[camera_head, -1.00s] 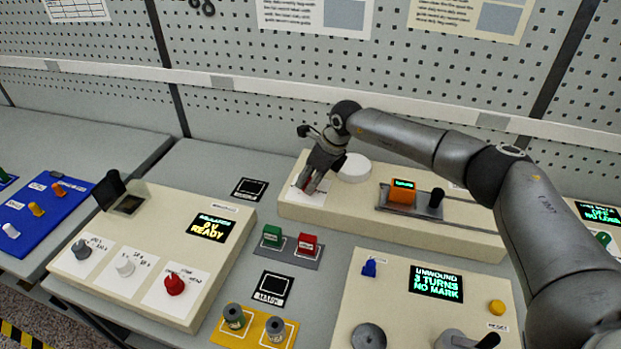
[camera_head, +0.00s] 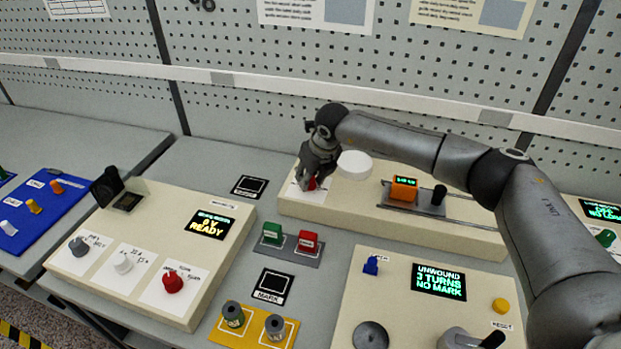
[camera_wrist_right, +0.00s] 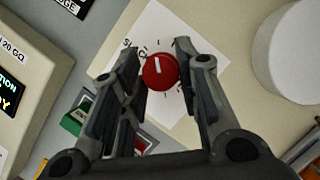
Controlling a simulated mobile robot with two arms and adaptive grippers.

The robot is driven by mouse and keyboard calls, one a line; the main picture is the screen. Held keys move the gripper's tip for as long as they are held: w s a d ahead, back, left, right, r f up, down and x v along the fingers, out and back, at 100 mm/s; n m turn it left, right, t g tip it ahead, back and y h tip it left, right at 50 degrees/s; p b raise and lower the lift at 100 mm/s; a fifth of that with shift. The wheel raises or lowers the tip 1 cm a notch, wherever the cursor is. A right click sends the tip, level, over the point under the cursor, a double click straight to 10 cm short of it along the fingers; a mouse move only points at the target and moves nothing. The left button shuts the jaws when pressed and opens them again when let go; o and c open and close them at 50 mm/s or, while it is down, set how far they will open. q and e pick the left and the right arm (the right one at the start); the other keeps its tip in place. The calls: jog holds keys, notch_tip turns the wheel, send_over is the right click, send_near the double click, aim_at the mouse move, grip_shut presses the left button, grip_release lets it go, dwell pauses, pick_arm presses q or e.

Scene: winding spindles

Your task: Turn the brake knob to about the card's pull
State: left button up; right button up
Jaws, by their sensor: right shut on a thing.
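The red brake knob (camera_wrist_right: 160,72) sits on a white dial sheet (camera_wrist_right: 188,40) on the long cream unit (camera_head: 350,213). Its white pointer line points up and slightly left in the wrist view. Part of a dial word shows left of it, and tick marks surround it. My right gripper (camera_head: 309,180) reaches down over the knob and is shut on it, one finger on each side. In the head view the gripper hides most of the knob. Wall cards (camera_head: 317,12) and (camera_head: 473,18) have text too small to read. My left gripper is out of view.
A white round disc (camera_head: 354,164) stands just right of the knob. An orange block with a green display (camera_head: 403,188) sits on a rail further right. A green and a red block (camera_head: 308,242) are in front. A left console (camera_head: 150,255) reads READY.

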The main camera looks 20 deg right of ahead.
dwell(0.4)
jog(key=o, duration=1)
jog(key=shift+c, duration=0.2)
jog(key=shift+r, duration=0.15)
jog(key=a+v, duration=0.1)
jog(key=v, duration=1)
jog(key=shift+s+d+r, duration=0.2)
jog(key=shift+d+r, duration=0.2)
jog(key=shift+f, duration=0.1)
